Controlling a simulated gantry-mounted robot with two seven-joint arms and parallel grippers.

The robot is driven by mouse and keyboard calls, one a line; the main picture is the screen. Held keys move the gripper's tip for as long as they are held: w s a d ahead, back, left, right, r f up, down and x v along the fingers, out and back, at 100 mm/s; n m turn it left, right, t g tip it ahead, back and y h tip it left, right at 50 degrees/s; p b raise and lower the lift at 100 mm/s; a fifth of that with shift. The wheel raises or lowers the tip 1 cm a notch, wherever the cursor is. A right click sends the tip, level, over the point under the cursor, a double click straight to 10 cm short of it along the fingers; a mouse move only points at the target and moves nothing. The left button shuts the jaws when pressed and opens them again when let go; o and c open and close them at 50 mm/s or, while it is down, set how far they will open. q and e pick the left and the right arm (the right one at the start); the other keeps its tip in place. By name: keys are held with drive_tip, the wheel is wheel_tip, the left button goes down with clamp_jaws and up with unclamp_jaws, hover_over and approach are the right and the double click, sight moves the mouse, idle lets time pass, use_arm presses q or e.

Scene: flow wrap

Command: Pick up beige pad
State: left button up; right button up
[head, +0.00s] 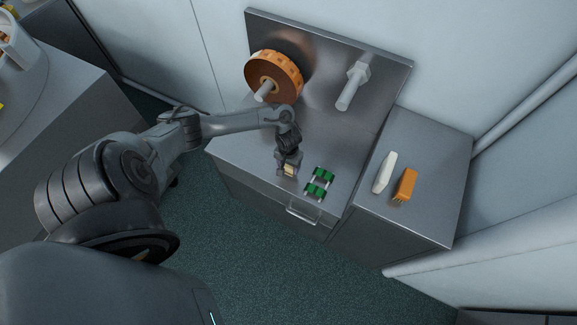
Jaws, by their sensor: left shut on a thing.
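My left gripper (288,172) hangs over the front of the metal work surface, its fingers pointing down. It is shut on the beige pad (289,170), a small block that shows between the fingers. The fingers hide part of the pad. I cannot tell whether the pad touches the surface below. My right gripper does not show.
Just right of the gripper is a green and silver rack (320,183). An orange roll (273,77) sits on a peg behind, beside an empty peg (353,86). A white tool (385,172) and an orange brush (405,186) lie on the right cabinet (432,155).

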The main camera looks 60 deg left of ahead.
use_arm(q)
drive_tip(key=w+d+r+p, duration=0.2)
drive_tip(key=d+r+p, duration=0.3)
drive_tip(key=d+r, duration=0.3)
drive_tip(key=shift+d+r, duration=0.15)
drive_tip(key=shift+d, duration=1.6)
